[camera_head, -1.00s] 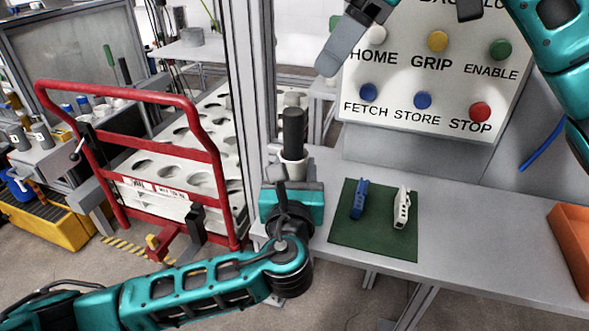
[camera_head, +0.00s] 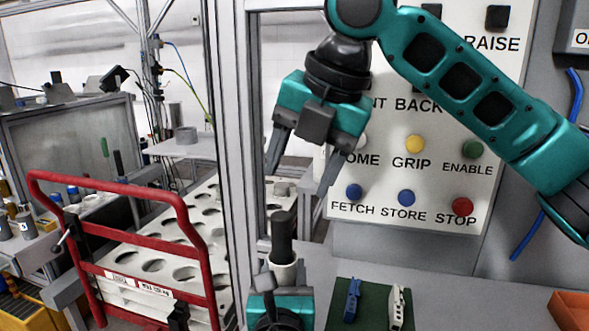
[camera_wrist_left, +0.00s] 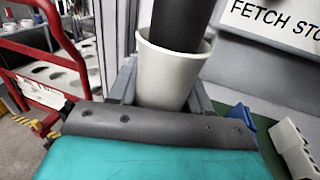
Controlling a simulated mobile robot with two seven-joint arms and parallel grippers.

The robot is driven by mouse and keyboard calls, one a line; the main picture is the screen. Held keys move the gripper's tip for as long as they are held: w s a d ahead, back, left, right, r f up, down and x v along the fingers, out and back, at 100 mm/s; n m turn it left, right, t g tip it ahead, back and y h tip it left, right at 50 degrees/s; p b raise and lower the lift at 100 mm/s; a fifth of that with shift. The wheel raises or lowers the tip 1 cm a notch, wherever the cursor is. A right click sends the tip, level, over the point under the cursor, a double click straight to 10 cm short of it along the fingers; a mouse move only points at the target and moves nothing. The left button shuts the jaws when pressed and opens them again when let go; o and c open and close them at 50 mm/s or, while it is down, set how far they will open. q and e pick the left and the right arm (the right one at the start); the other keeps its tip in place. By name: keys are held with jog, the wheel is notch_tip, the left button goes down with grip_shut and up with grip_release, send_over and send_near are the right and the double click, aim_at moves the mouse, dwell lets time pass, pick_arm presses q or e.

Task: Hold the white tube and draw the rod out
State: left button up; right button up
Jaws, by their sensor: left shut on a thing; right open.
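The white tube (camera_head: 286,270) stands upright at the lower middle of the head view, with a dark rod (camera_head: 281,236) rising from its open top. My left gripper (camera_head: 280,291) is shut around the tube below its rim. In the left wrist view the tube (camera_wrist_left: 165,78) sits between the two fingers, and the rod (camera_wrist_left: 186,22) leaves a gap inside the rim. My right gripper (camera_head: 300,176) is open and empty, pointing down, with its fingers above the rod's top and apart from it. The rod's lower part is hidden in the tube.
A panel of labelled buttons (camera_head: 409,170) stands behind on the right. A green mat (camera_head: 373,318) with a blue clip (camera_head: 352,299) and a white clip (camera_head: 397,307) lies on the bench. A red-railed cart (camera_head: 130,241) is left, beyond a metal post (camera_head: 237,150).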

aim_at(280, 229)
jog(key=w+a+f+n, duration=0.1)
jog(key=f+n, duration=0.2)
jog(key=f, duration=0.1)
jog(key=w+a+f+n, duration=0.1)
jog(key=f+n, duration=0.2)
jog(key=w+a+f+n+h, duration=0.1)
jog(key=f+n, duration=0.2)
jog(key=f, duration=0.1)
jog(key=shift+w+f+t, duration=0.3)
jog(key=shift+w+t, duration=0.05)
jog(key=shift+t, duration=0.05)
